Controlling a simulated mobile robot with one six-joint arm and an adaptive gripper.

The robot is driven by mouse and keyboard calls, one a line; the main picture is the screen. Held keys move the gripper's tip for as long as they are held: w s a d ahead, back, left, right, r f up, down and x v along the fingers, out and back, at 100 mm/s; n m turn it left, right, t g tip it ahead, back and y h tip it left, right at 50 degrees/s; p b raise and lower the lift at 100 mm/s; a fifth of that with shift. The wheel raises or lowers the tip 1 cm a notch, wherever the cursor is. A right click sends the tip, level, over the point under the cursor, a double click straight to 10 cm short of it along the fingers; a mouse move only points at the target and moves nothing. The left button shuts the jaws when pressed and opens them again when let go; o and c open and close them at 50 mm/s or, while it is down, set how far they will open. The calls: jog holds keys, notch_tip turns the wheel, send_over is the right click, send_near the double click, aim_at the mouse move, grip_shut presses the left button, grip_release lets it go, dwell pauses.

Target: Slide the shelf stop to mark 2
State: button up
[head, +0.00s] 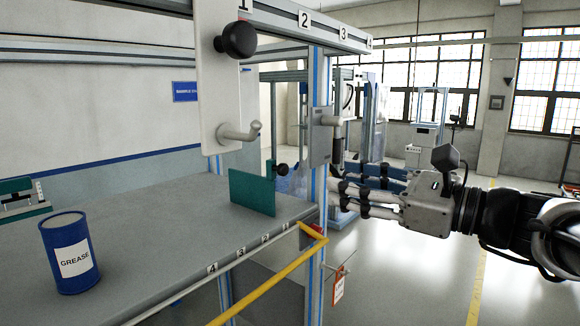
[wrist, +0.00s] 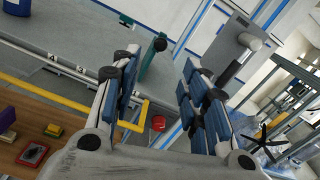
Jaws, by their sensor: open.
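The shelf stop is a teal upright plate (head: 252,192) standing on the grey shelf (head: 150,222), near the low-numbered end of the marks. Its black knob (head: 282,169) sticks out to the right. Marks 4 (head: 212,268) and 3 (head: 240,253) read clearly on the shelf's front edge; the smaller ones are hard to read. My gripper (head: 335,194) is open and empty, right of the stop and apart from it. In the wrist view, the stop (wrist: 150,66) and its knob (wrist: 159,44) appear beyond and between my open fingers (wrist: 160,66).
A white hanging plate (head: 218,90) with a black knob and a hook is above the shelf. A grey panel (head: 321,145) with a dark handle is on the blue-striped post, close above my gripper. A yellow bar (head: 272,279) runs along the front. A grease can (head: 70,252) stands at left.

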aim_at(285, 171)
jog(key=p+x, duration=0.1)
jog(key=x, duration=1.3)
jog(key=shift+w+a+f, duration=0.15)
jog(key=shift+w+a, duration=0.05)
jog(key=shift+w, duration=0.2)
jog(key=shift+c, duration=0.5)
grip_shut()
jog(key=shift+a, duration=0.1)
